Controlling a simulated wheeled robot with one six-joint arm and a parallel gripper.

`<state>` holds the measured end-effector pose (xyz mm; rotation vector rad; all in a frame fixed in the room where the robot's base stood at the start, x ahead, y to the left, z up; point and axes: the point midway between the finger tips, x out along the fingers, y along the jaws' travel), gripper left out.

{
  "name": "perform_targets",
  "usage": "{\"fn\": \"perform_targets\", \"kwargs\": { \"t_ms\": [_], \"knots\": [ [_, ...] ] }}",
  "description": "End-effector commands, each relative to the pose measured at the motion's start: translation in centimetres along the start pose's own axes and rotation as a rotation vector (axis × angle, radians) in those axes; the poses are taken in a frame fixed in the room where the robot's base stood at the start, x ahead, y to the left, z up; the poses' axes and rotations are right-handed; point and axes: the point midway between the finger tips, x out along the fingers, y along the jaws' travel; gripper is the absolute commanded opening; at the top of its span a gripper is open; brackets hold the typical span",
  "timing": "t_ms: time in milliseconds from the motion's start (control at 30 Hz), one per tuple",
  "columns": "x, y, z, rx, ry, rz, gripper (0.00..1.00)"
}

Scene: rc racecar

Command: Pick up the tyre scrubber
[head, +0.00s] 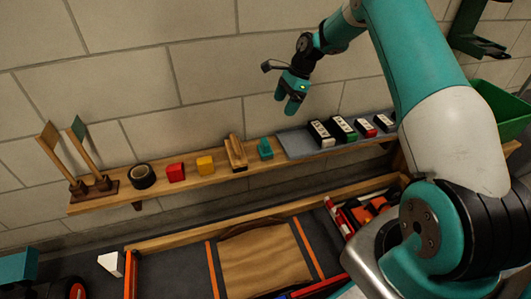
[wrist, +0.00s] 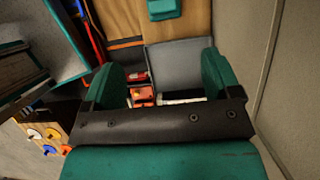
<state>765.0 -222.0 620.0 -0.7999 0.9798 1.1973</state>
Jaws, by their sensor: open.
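The likely tyre scrubber (head: 235,150) is a wooden brush with a raised handle and a dark underside. It rests on the wall shelf in the head view, between a yellow block and a teal block. I cannot make it out in the wrist view. My gripper (head: 287,100) is open and empty, in the air above the shelf and up to the right of the scrubber. Its two teal fingers stand wide apart in the wrist view (wrist: 160,80), with nothing gripped between them.
The wooden shelf (head: 110,202) also holds a black tape roll (head: 142,176), red block (head: 176,172), yellow block (head: 205,165), teal block (head: 265,148) and several labelled boxes on a grey mat (head: 296,145). Two upright paddles (head: 57,156) stand at its left end. A cluttered workbench lies below.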

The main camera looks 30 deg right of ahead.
Motion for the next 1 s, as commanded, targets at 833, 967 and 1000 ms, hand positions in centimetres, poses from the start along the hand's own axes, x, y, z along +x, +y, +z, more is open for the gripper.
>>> {"fn": "perform_targets", "kwargs": {
  "t_ms": [833, 967, 1000],
  "knots": [
    [13.2, -0.2, 0.0, -0.002, 0.000, 0.002, 0.83],
    [15.3, -0.5, -0.1, -0.002, 0.000, 0.002, 0.83],
    [15.9, -0.4, 0.0, -0.002, 0.000, 0.003, 0.83]
  ]
}}
